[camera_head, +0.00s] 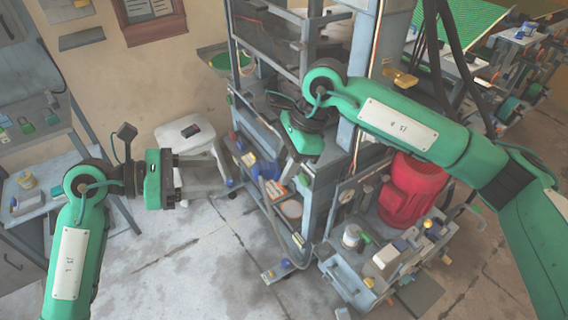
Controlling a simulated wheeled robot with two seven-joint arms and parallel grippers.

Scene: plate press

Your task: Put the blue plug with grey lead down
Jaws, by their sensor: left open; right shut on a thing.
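My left gripper (203,174) is open and empty, its fingers pointing right in front of a white stool. My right gripper (287,168) is over the front of the grey press frame, its fingers pointing down and shut on the blue plug with grey lead. The plug itself is too small and too hidden by the gripper to make out clearly. A grey lead or hose (276,212) hangs in a curve below the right gripper, down the front of the frame. I cannot tell whether it joins the plug.
The press frame (307,205) has shelves with small boxes and a blue item. A red motor (412,190) stands to its right, behind a cluttered bench (385,262). The white stool (190,133) is by the wall. Floor (180,260) at front left is clear.

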